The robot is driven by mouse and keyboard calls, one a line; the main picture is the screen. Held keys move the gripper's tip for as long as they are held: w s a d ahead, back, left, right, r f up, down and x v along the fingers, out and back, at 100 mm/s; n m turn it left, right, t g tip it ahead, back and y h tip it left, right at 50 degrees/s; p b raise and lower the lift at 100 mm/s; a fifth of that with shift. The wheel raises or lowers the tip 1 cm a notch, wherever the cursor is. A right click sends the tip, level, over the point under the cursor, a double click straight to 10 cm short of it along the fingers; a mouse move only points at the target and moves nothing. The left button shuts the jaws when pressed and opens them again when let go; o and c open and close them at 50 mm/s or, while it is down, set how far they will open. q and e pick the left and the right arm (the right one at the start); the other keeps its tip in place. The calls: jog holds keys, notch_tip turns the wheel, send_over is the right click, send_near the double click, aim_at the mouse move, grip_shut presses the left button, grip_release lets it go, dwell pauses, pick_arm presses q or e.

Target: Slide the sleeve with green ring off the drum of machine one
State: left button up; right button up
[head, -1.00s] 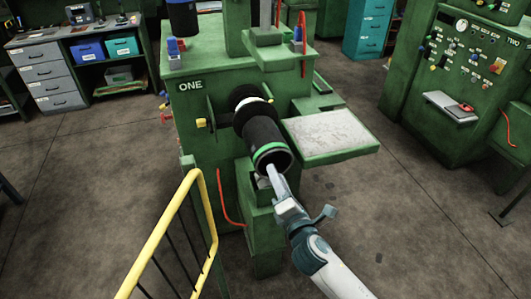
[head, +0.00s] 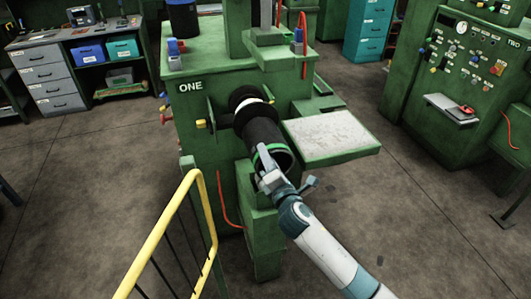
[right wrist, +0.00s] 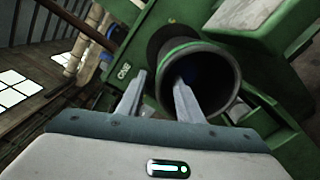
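The black sleeve with a green ring (head: 262,132) sits on the drum at the front of machine one (head: 190,86), its open end toward me. In the right wrist view, the sleeve (right wrist: 170,52) shows its green ring near a wide, dark mouth. My right gripper (head: 270,162) is at the mouth, fingers apart. In the right wrist view, the gripper (right wrist: 157,90) has one finger left of the rim, outside, and the other across the opening. I cannot tell how deep that finger reaches or whether either touches. My left gripper is not in view.
A grey-topped green shelf (head: 330,135) juts out right of the sleeve. A yellow railing (head: 160,232) stands at front left. Machine two (head: 455,90) is at the right, with a workbench (head: 70,45) at back left. Open floor lies between the machines.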

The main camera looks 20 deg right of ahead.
jog(key=shift+w, duration=0.95)
grip_shut()
jog(key=shift+f, duration=0.1)
dwell(1.0)
jog(key=shift+r, duration=0.2)
jog(key=shift+w, duration=0.15)
